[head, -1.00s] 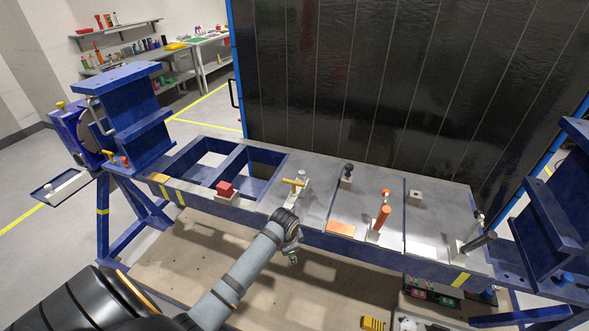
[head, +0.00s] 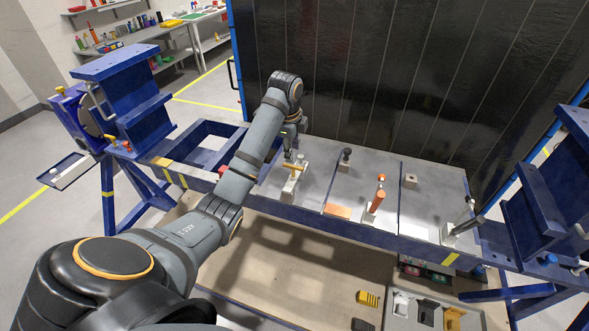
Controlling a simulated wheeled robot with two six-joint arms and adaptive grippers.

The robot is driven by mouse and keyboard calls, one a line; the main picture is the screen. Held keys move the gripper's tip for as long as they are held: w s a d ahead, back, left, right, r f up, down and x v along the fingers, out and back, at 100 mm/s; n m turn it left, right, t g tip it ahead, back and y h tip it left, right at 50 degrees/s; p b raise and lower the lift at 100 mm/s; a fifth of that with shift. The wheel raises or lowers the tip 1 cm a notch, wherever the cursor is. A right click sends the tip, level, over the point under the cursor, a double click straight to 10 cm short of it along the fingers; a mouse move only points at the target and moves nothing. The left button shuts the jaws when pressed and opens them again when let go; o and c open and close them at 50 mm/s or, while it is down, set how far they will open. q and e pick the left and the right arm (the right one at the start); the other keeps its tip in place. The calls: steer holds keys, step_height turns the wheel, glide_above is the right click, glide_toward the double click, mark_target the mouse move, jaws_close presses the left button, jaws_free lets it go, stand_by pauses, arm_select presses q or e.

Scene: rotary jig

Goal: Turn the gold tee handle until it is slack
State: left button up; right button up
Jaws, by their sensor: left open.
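The gold tee handle (head: 293,167) sits on top of a pale metal clamp block (head: 288,188) on the rotary jig's grey plate. My left gripper (head: 289,154) points down just above and behind the handle. It is open, and its fingers look small and partly merge with the clamp's upper parts. I cannot tell whether a finger touches the handle. My left arm reaches in from the lower left and hides part of the jig frame. My right gripper is not in view.
A red block (head: 222,170) is partly hidden by my arm. To the right stand an orange-handled clamp (head: 377,202), a black-knobbed post (head: 345,158) and a dark-handled clamp (head: 461,226). A black panel wall (head: 400,90) rises behind the jig.

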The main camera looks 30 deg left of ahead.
mark_target(294, 167)
arm_select(q)
steer(key=f, duration=0.3)
steer(key=w+f+p, duration=0.1)
steer(key=f, duration=0.2)
steer(key=w+f+p, duration=0.1)
steer(key=f, duration=0.2)
steer(key=shift+a, duration=0.2)
steer(key=shift+f, duration=0.5)
jaws_close()
